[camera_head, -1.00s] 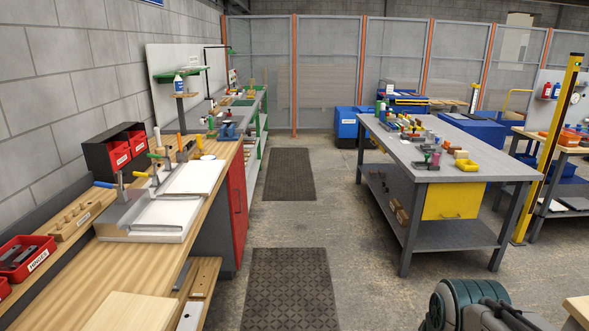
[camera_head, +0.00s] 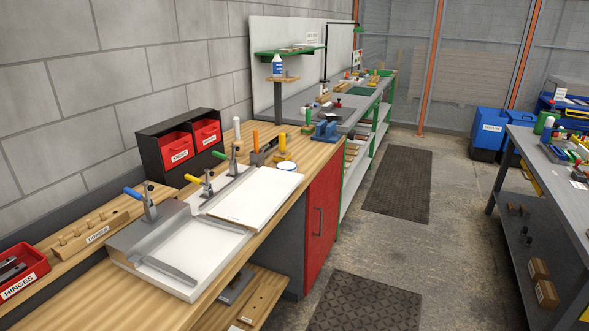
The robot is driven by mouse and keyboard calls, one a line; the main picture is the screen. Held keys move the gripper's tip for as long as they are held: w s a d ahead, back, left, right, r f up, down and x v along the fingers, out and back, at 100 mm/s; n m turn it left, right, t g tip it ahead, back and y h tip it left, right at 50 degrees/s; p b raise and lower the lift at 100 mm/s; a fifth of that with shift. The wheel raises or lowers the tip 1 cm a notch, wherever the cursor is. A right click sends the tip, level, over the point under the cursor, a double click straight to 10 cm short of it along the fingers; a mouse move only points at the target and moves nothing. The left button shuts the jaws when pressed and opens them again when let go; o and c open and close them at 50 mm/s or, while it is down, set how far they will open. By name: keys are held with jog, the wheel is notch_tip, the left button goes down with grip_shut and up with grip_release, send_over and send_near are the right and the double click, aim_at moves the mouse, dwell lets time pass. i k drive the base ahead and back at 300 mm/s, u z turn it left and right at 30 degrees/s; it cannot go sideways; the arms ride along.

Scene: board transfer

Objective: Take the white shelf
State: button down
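A flat white board (camera_head: 256,198), which looks like the white shelf, lies on the wooden workbench (camera_head: 85,304) at the left. Its near end rests over or against a white and grey fixture (camera_head: 192,257); I cannot tell how far it overlaps. Toggle clamps with blue (camera_head: 148,203), yellow and green handles stand along the fixture's wall side. My gripper is not in view.
A red bin labelled HINGES (camera_head: 22,273) and a DOWELS block (camera_head: 90,235) sit at the bench's left. Dark racks with red drawers (camera_head: 179,148) stand by the wall. Floor mats (camera_head: 367,303) line the aisle. A grey table (camera_head: 548,205) stands at right.

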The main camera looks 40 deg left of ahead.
aim_at(252, 204)
jog(key=u, duration=0.2)
jog(key=i, duration=1.6)
jog(key=u, duration=1.05)
jog(key=i, duration=0.95)
jog(key=u, duration=1.65)
jog(key=i, duration=0.65)
jog(key=u, duration=0.45)
